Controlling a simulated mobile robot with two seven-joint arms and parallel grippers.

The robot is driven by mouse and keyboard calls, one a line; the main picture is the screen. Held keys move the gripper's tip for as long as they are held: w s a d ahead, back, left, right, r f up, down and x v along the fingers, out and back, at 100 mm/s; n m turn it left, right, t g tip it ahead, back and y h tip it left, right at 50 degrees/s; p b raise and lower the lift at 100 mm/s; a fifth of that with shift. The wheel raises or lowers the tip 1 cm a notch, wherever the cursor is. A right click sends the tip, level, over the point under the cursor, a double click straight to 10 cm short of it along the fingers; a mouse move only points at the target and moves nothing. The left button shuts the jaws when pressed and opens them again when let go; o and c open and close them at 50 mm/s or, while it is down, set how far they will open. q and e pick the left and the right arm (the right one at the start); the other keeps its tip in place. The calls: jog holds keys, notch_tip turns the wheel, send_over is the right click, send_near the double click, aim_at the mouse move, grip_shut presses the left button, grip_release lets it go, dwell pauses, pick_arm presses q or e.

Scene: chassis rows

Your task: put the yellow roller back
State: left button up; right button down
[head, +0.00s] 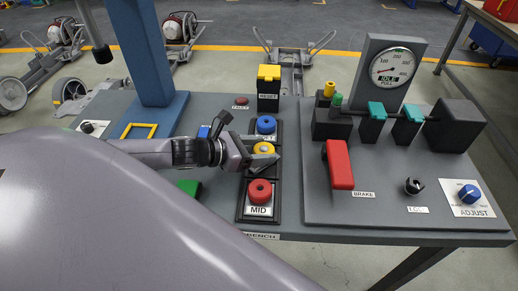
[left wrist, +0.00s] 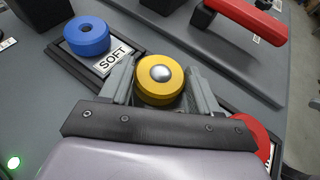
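The yellow roller (head: 264,148) is a short round disc with a silvery dome at its centre, clear in the left wrist view (left wrist: 158,84). My left gripper (head: 262,160) has its fingers against both sides of it and appears shut on it; the fingers also show in the left wrist view (left wrist: 160,88). In the head view the roller shows between the blue roller (head: 266,124) and the red roller (head: 260,191). The blue one sits on a dark base labelled SOFT, the red one on a base labelled MID. Whether the yellow roller touches anything below is hidden. My right gripper is not in view.
A raised grey plate to the right carries a red brake lever (head: 339,165), teal clamps (head: 376,112), a gauge (head: 393,66) and an adjust knob (head: 469,194). A black box with a yellow top (head: 268,88) stands behind the blue roller. A blue post (head: 143,55) rises at left.

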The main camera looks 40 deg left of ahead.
aim_at(258, 151)
pick_arm(q)
jog(key=o, duration=0.3)
jog(key=shift+v, duration=3.55)
jog(key=shift+s, duration=0.1)
